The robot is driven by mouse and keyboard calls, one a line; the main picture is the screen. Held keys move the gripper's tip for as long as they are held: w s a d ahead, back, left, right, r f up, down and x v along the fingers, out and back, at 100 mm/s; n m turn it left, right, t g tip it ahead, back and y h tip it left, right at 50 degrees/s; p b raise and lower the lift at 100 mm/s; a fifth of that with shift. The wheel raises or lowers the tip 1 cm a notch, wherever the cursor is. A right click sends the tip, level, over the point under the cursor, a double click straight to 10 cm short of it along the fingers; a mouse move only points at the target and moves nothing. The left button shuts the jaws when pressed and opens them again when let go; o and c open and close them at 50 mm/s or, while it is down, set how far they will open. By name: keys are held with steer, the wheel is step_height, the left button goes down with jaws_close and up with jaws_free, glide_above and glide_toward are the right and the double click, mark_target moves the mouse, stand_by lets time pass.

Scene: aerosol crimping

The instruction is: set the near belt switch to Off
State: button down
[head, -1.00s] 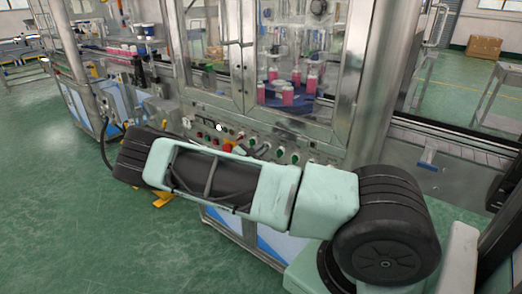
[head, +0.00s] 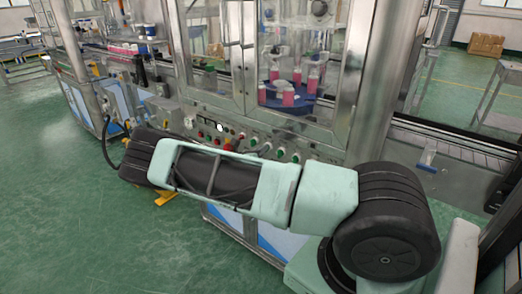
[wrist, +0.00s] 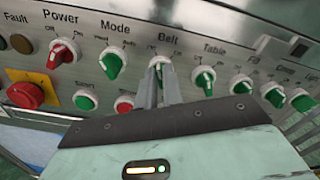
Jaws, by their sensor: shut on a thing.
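The belt switch (wrist: 160,61), a green knob with a pale collar under the label "Belt", is in the wrist view on the metal control panel (wrist: 215,40). My gripper (wrist: 160,73) is shut on this knob, with a finger on each side. The fingers cover much of the knob, so I cannot tell which way it points. In the head view the panel shows behind my arm; my fingertips are hidden there.
Beside the belt switch are the green mode switch (wrist: 113,65) and the green table switch (wrist: 204,79). Further left are the red power switch (wrist: 62,53) and a red emergency button (wrist: 25,95). Pink bottles (head: 288,96) stand behind the machine's glass.

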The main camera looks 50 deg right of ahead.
steer(key=shift+n, duration=0.5)
steer(key=c, duration=1.5)
jaws_free()
steer(key=shift+c, duration=0.2)
steer(key=shift+a, duration=0.15)
steer(key=s+a+b, duration=0.1)
steer(key=a+b, duration=0.2)
steer(key=a, duration=1.4)
steer(key=shift+s, duration=0.15)
steer(key=shift+a, duration=0.1)
